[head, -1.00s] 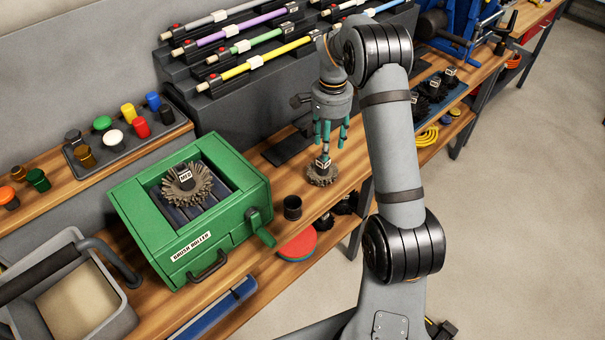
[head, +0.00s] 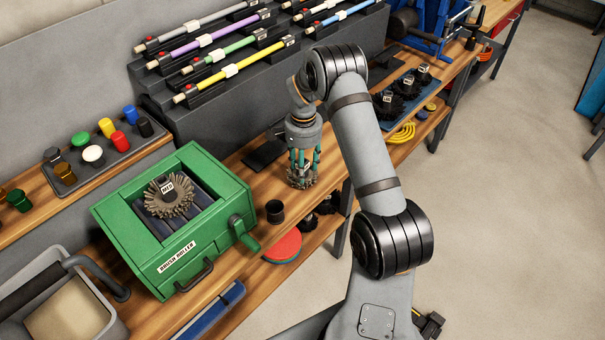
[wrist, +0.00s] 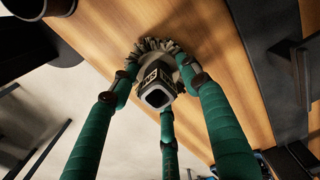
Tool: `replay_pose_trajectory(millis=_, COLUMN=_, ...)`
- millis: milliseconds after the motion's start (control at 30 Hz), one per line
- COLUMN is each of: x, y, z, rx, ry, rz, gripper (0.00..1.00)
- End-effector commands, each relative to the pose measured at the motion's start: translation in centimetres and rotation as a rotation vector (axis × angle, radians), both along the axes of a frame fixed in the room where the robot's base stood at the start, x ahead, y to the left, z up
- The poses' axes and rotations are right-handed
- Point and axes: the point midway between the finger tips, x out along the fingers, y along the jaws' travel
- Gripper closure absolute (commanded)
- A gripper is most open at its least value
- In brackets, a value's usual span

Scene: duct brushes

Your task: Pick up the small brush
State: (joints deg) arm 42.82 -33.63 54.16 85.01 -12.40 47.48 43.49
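The small brush (head: 301,180) stands on the wooden bench, a ring of grey-brown bristles with a dark labelled hub. In the wrist view, its hub (wrist: 157,86) is near the middle, with bristles behind it. My gripper (head: 304,168) is low over the brush, its green fingers reaching down around the hub. The wrist view shows three fingers of my gripper (wrist: 162,75) spread about the hub, open; whether any fingertip touches it cannot be told. Part of the bristle ring is hidden by the hub and fingers.
The green brush roller box (head: 215,243) with a MED brush (head: 168,195) is to the left. A black cup (head: 275,211) stands between box and gripper. Racked rods (head: 245,68) line the back. Dark brushes on a blue tray (head: 410,92) are to the right.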

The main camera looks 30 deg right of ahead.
Motion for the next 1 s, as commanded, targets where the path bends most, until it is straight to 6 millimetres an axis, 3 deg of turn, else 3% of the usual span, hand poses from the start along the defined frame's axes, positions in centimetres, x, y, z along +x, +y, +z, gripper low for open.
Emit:
replay_pose_trajectory(millis=733, x=-0.01, y=0.0, z=0.03, rx=0.0, ry=0.0, rz=0.0, gripper=0.99)
replay_pose_trajectory(millis=1000, x=0.0, y=-0.01, z=0.04, rx=0.0, ry=0.0, rz=0.0, gripper=1.0)
